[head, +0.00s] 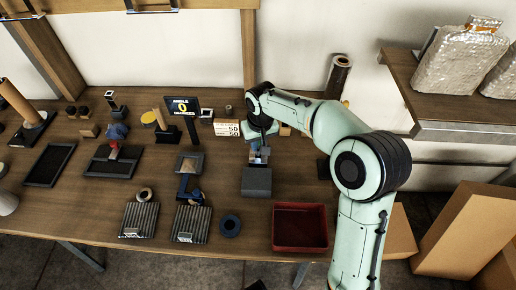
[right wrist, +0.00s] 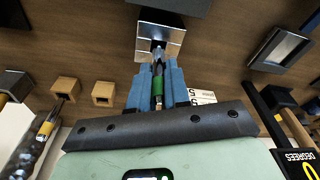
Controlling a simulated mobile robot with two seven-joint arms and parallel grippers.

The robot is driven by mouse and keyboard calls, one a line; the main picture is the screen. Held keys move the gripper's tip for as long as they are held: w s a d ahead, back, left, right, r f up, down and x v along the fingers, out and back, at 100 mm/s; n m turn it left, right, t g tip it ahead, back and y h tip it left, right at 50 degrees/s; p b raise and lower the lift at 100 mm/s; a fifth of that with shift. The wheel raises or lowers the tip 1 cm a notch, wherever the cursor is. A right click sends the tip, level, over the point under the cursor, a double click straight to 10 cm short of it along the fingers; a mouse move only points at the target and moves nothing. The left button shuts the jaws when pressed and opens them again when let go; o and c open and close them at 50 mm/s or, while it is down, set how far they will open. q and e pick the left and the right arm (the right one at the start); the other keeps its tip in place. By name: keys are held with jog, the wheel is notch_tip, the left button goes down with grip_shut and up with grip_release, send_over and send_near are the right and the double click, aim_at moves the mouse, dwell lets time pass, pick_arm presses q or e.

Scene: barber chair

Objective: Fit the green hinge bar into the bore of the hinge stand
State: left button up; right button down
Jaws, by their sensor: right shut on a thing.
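My right gripper (head: 260,152) reaches down over the table behind a grey block. In the right wrist view its blue fingers (right wrist: 157,66) are shut on the green hinge bar (right wrist: 157,88), which lies lengthwise between them. The bar's far end points at the shiny metal face of the hinge stand (right wrist: 170,36), close to its middle. I cannot tell whether the tip is inside the bore or just in front of it. In the head view the stand appears as the grey block (head: 256,182); the bar is hardly visible there. My left gripper is not in view.
A red tray (head: 300,246) stands at the front right. A sign showing 0 (head: 182,107) stands behind. Small wooden blocks (right wrist: 103,94) are near the gripper.

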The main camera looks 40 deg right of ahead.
jog(key=shift+f, duration=1.3)
jog(key=shift+f, duration=0.2)
jog(key=c, duration=1.1)
grip_release()
jog(key=shift+r, duration=0.15)
jog(key=shift+r, duration=0.3)
notch_tip(320, 180, up, 11)
jog(key=s+p, duration=0.1)
jog(key=shift+s+a+r, duration=0.2)
jog(key=shift+s+a, duration=0.1)
jog(key=shift+s, duration=0.05)
